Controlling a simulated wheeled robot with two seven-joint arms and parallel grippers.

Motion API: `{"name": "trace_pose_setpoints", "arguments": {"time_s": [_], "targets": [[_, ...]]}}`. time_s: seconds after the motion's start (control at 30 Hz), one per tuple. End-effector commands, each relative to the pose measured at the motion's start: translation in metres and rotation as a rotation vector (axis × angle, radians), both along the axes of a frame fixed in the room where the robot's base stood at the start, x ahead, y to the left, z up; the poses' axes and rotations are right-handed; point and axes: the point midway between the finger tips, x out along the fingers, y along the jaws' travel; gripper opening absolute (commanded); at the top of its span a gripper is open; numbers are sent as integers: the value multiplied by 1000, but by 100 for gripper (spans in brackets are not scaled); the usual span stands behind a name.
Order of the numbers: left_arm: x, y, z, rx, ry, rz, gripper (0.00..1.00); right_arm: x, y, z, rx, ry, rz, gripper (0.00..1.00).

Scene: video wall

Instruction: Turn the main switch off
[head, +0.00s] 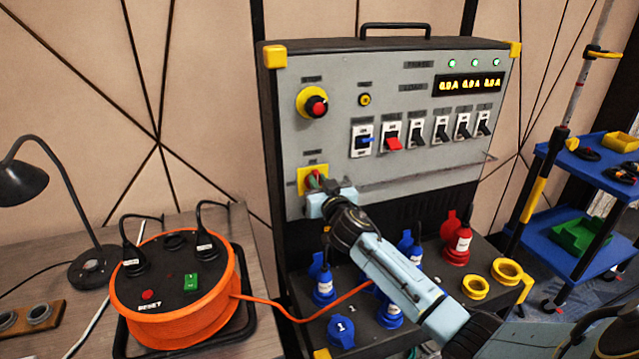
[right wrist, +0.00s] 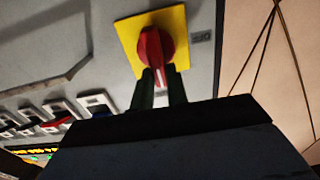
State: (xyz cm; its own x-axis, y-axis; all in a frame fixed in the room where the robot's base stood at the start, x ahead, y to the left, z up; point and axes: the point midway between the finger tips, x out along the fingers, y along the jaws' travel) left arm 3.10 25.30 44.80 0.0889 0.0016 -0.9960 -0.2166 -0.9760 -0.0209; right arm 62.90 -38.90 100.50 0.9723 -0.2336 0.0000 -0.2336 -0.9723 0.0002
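The main switch is a red rotary handle on a yellow plate, low at the left of the grey panel. In the right wrist view the main switch (right wrist: 155,48) shows clearly, with its grip pointing down in the picture. In the head view my right gripper mostly covers the switch, leaving its yellow plate (head: 305,183) in sight. My right gripper (head: 318,184) is at the switch. In the right wrist view its two dark fingers (right wrist: 160,82) stand close on either side of the red grip, which fills the narrow gap. My left gripper is out of view.
Above the switch is a red knob on a yellow base (head: 316,104). A row of toggle switches (head: 420,134) is to the right. Blue and red plugs (head: 457,246) stand below the panel. An orange cable reel (head: 178,290) and black lamp (head: 24,184) occupy the left table.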

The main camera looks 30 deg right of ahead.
Motion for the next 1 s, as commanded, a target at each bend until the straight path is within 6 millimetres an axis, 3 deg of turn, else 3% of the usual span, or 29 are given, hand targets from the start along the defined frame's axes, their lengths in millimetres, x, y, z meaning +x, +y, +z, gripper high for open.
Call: {"name": "trace_pose_setpoints", "arguments": {"time_s": [0.47,1.0], "targets": [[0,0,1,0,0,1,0,0,2,0,-51,13,0,0],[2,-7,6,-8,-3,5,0,2,11,-3,-474,115,0,0]]}}
